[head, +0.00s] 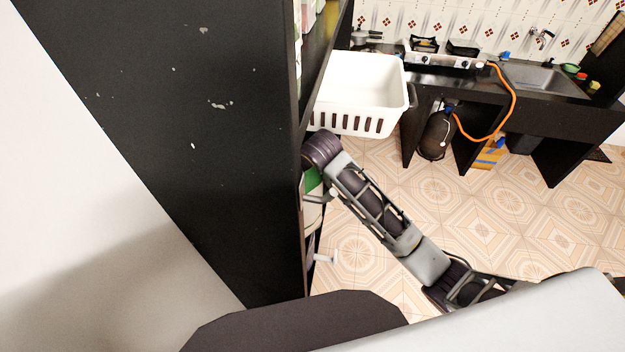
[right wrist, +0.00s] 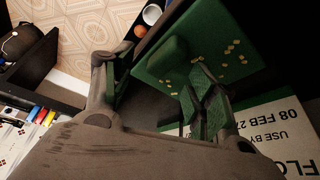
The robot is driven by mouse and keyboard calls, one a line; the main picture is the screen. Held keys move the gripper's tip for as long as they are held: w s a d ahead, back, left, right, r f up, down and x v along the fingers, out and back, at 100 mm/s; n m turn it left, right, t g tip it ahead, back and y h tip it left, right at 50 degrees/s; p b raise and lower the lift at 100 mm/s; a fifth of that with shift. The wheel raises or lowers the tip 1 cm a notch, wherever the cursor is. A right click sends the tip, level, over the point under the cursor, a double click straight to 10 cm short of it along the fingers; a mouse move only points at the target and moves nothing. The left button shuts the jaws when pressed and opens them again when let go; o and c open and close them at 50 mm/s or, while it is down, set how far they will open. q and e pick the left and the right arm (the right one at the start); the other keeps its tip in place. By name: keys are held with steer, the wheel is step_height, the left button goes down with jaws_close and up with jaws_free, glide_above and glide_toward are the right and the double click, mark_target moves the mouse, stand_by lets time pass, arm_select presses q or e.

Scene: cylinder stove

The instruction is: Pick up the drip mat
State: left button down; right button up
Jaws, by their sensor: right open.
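I cannot surely identify the drip mat in either view. My right arm reaches into the dark cabinet in the head view, and its gripper is hidden there behind the cabinet's side. In the right wrist view my right gripper (right wrist: 158,75) is open, with a finger on each side of a dark gap. Nothing is clearly held between the fingers. A green and cream flour package (right wrist: 205,45) with yellow spots is right behind the right finger. Whether the finger touches it I cannot tell. My left gripper is not in view.
The black cabinet side (head: 190,120) fills the left of the head view. A white slotted basket (head: 362,90) stands beside it. A stove (head: 440,62), sink (head: 545,78), gas cylinder (head: 437,135) and orange hose (head: 513,105) are at the back. The tiled floor (head: 460,200) is open.

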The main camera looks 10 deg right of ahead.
steer(key=shift+w+f, duration=0.25)
steer(key=shift+f, duration=0.35)
steer(key=c, duration=1.1)
